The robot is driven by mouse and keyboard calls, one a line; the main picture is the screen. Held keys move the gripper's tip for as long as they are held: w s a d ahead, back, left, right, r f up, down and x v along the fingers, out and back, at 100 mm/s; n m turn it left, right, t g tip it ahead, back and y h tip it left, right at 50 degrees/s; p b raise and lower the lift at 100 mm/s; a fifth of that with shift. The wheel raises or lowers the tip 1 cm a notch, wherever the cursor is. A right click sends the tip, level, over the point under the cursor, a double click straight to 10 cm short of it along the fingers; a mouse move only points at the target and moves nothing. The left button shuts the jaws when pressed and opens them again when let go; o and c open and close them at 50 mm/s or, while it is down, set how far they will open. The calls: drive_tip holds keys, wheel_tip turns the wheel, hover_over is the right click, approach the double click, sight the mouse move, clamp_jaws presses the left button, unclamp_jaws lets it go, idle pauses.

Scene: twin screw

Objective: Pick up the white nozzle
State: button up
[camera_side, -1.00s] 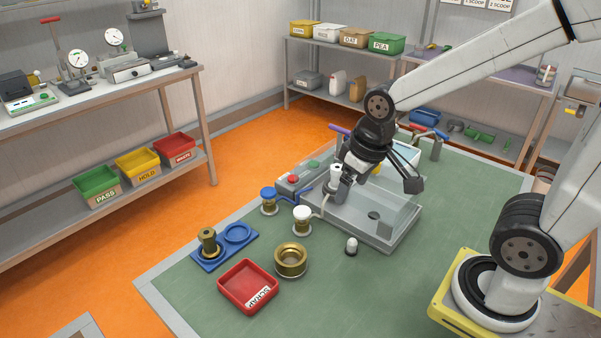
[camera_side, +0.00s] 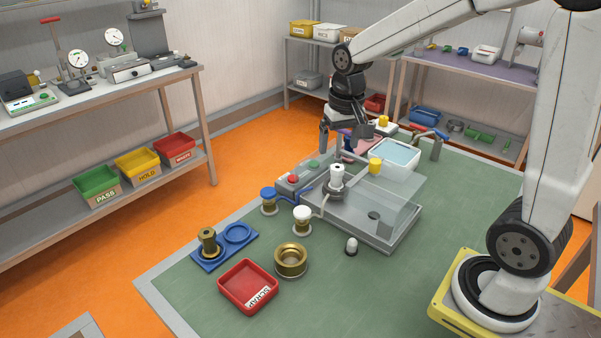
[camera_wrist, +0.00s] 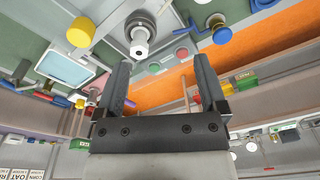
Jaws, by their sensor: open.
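The white nozzle (camera_side: 337,173) stands upright in a grey round seat on the clear-covered machine (camera_side: 385,240). It also shows in the wrist view as a white ringed end with a dark hole (camera_wrist: 139,48), near the top and left of centre. My gripper (camera_side: 345,145) hangs behind and above the nozzle in the side view. In the wrist view my gripper (camera_wrist: 160,62) has its two dark fingers wide apart with nothing held between them. The nozzle is apart from both fingers.
A yellow-capped part (camera_side: 375,165) and a white tray of pale blue liquid (camera_side: 396,155) stand close behind the nozzle. A white-capped valve (camera_side: 302,217) and a blue-capped valve (camera_side: 269,198) stand at front left. A red scrap tray (camera_side: 248,285) and brass ring (camera_side: 291,259) lie nearer.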

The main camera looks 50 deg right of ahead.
sight(337, 168)
drive_tip(key=w+d+f+m+g, duration=0.1)
drive_tip(key=w+d+f+m, duration=0.1)
drive_tip(key=w+d+m, duration=0.45)
drive_tip(key=shift+s+d+f+n, duration=0.2)
drive_tip(key=shift+s+f+n, duration=0.15)
drive_tip(key=shift+f, duration=0.8)
drive_tip(key=shift+s+d+f+n, duration=0.15)
drive_tip(key=shift+s+f+n, duration=0.15)
drive_tip(key=shift+f, duration=0.8)
drive_tip(key=shift+s+d+f+n, duration=0.25)
drive_tip(key=shift+f+n, duration=0.15)
drive_tip(key=shift+f, duration=0.75)
drive_tip(key=shift+f, duration=0.15)
drive_tip(key=shift+f, duration=2.5)
drive_tip(key=shift+c, duration=0.2)
clamp_jaws()
